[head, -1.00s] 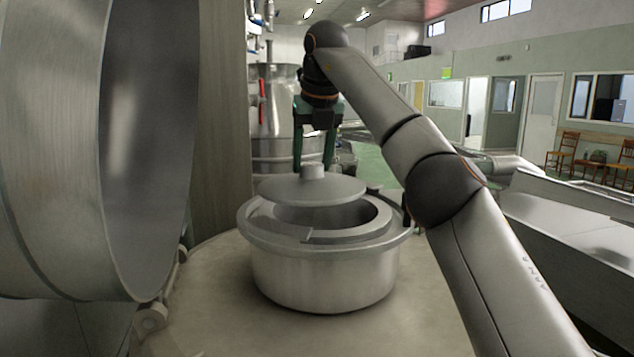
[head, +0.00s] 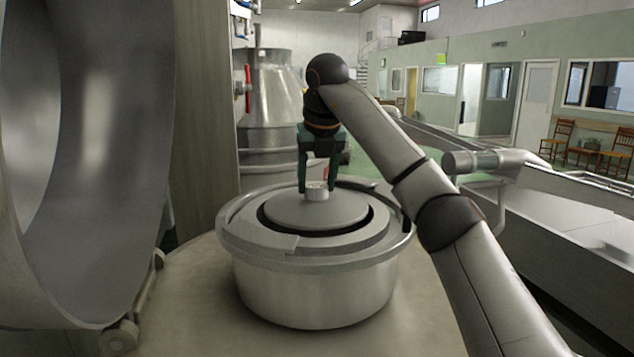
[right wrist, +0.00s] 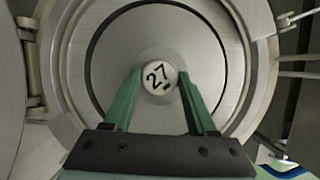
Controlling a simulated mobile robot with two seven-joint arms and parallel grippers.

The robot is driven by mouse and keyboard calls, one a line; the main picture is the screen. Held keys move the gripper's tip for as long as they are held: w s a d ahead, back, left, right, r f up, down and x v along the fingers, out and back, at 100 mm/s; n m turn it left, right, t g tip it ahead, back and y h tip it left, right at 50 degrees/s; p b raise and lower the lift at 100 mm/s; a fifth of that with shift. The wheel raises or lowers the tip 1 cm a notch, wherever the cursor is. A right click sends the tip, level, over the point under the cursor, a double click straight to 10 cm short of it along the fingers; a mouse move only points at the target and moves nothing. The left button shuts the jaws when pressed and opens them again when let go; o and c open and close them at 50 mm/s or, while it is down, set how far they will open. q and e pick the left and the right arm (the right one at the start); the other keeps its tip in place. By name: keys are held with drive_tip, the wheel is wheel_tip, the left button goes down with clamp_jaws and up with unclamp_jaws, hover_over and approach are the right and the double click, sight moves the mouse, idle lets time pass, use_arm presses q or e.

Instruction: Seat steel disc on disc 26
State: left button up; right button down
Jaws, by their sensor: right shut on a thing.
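My right gripper (head: 318,188) points down and is shut on the knob of the steel disc (head: 300,211), above the round steel pot (head: 315,290). The disc looks level and lies within the pot's opening, with a dark ring-shaped gap around it. In the right wrist view the fingers (right wrist: 159,78) grip both sides of the knob, whose top reads 27, and the disc (right wrist: 115,75) looks roughly centred in the opening. Disc 26 is not visible; whatever lies under the held disc is hidden. I cannot tell whether the held disc touches anything below. My left gripper is out of view.
The pot stands on a broad pale round top (head: 200,300). A large open steel drum or door (head: 110,150) stands close on the left. A steel vessel (head: 268,95) is behind. A long metal trough (head: 570,225) runs along the right.

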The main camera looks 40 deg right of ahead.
sight(319, 203)
drive_tip(key=shift+a+f+n, duration=0.1)
drive_tip(key=shift+f+n, duration=0.2)
drive_tip(key=shift+f, duration=4.15)
drive_tip(key=shift+f, duration=0.5)
drive_tip(key=shift+c, duration=0.6)
unclamp_jaws()
drive_tip(key=shift+f, duration=0.1)
drive_tip(key=shift+b, duration=0.3)
drive_tip(key=v, duration=1.2)
drive_tip(key=shift+s+r, duration=0.2)
drive_tip(key=shift+r, duration=0.1)
drive_tip(key=shift+p, duration=0.3)
